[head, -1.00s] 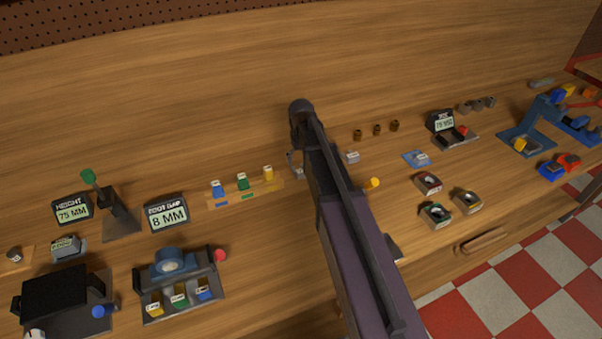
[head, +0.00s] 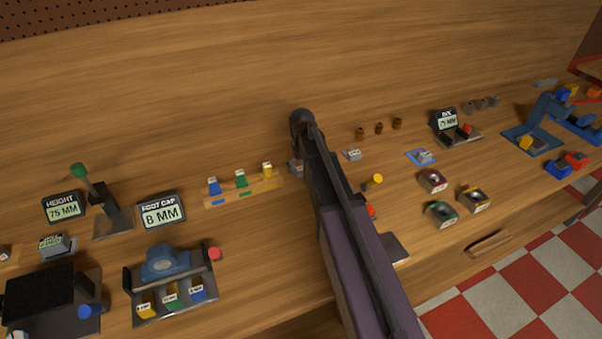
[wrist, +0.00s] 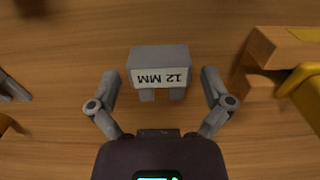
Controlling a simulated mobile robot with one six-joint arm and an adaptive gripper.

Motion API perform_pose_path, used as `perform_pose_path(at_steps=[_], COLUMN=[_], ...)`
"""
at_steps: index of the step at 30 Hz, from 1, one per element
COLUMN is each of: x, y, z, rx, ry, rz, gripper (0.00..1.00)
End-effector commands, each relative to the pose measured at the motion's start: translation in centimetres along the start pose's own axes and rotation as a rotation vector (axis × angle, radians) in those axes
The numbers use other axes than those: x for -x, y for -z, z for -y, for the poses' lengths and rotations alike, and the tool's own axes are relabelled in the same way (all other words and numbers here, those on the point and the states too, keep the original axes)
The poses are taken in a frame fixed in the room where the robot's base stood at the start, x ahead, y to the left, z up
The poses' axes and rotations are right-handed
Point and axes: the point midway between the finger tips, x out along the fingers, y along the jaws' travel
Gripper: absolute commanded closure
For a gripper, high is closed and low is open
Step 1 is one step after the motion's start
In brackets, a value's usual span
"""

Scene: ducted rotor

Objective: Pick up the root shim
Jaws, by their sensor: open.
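A grey block (wrist: 158,62) with a white label reading 12 MM, upside down in the wrist view, lies on the wooden bench. It has two short legs and may be the root shim; no marking names it. My gripper (wrist: 160,78) is open, with one finger on each side of the block and visible gaps to both. In the head view my arm hides most of the gripper. A small grey piece (head: 296,167) shows beside the arm there. A wooden rack (head: 218,201) left of it holds blue, green and yellow labelled pieces.
The rack's end (wrist: 285,48) and a yellow piece (wrist: 305,90) are close right of my gripper in the wrist view. Another grey block (head: 352,155) lies right of my arm. Bare bench lies behind.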

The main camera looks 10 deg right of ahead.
Motion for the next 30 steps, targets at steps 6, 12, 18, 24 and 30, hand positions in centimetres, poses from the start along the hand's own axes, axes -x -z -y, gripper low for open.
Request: perform_pose_path(at_steps=[6,12,18,24,30], x=[0.03,0.03,0.03,0.03,0.02], y=[0.01,0.01,0.01,0.0,0.01], z=[0.0,0.0,0.0,0.02,0.03], rx=[0.0,0.0,0.0,0.0,0.0], ry=[0.0,0.0,0.0,0.0,0.0], rz=[0.0,0.0,0.0,0.0,0.0], gripper=[0.0,0.0,0.27,0.77,0.77])
